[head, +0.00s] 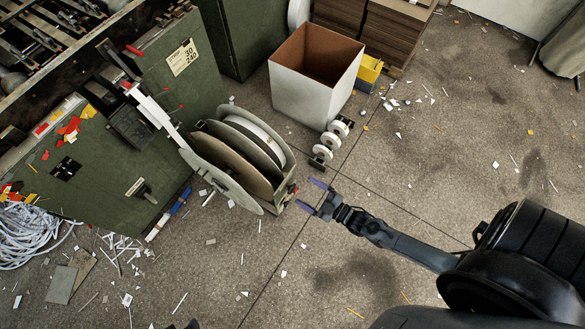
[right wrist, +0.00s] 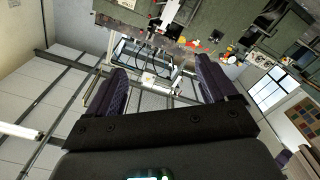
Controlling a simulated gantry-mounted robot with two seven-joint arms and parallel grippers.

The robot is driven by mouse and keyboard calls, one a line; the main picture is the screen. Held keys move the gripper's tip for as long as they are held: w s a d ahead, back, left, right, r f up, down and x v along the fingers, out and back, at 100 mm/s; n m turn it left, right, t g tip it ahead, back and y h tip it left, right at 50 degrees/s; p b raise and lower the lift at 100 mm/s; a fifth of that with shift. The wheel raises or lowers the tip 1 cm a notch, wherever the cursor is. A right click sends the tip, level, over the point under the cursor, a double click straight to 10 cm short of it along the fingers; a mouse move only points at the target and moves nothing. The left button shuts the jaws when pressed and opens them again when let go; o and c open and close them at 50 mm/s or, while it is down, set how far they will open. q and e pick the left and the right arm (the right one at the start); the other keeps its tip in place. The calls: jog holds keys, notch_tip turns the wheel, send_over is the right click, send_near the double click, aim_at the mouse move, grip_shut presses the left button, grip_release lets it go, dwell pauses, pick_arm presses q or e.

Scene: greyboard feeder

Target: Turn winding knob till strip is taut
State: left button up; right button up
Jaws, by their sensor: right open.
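A large reel (head: 232,165) with a white roll (head: 258,138) stands in a green-grey holder beside the green machine. A white strip (head: 150,106) runs between the machine and the reel; I cannot tell how tight it is. A small knob (head: 292,188) appears on the holder's right end. My right gripper (head: 311,196) is open and empty, its purple fingers just right of that end, apparently apart from it. In the right wrist view, its two fingers (right wrist: 165,75) are spread with nothing between them. My left gripper is not in view.
An open white box (head: 317,80) and small white rolls (head: 331,141) stand behind the gripper. Coiled white cord (head: 30,235) and scraps lie at left. The floor at right is mostly clear.

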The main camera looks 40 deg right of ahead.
jog(key=d+f+b, duration=0.3)
jog(key=f+b, duration=0.4)
jog(key=f, duration=0.4)
jog(key=d+f+b, duration=0.2)
jog(key=f+b, duration=0.6)
jog(key=f, duration=0.3)
jog(key=n+b, duration=0.1)
jog(key=b, duration=0.7)
send_near(293, 190)
jog(key=b+x, duration=0.1)
jog(key=x, duration=0.2)
jog(key=b+x, duration=0.1)
jog(key=x, duration=0.2)
jog(key=b+x, duration=0.1)
jog(key=x, duration=0.2)
jog(key=shift+w+f+b, duration=0.1)
jog(key=shift+f+b, duration=0.2)
jog(key=shift+f, duration=0.05)
jog(key=shift+w+a, duration=0.1)
jog(key=shift+w, duration=0.5)
jog(key=shift+r, duration=0.1)
jog(key=c, duration=1)
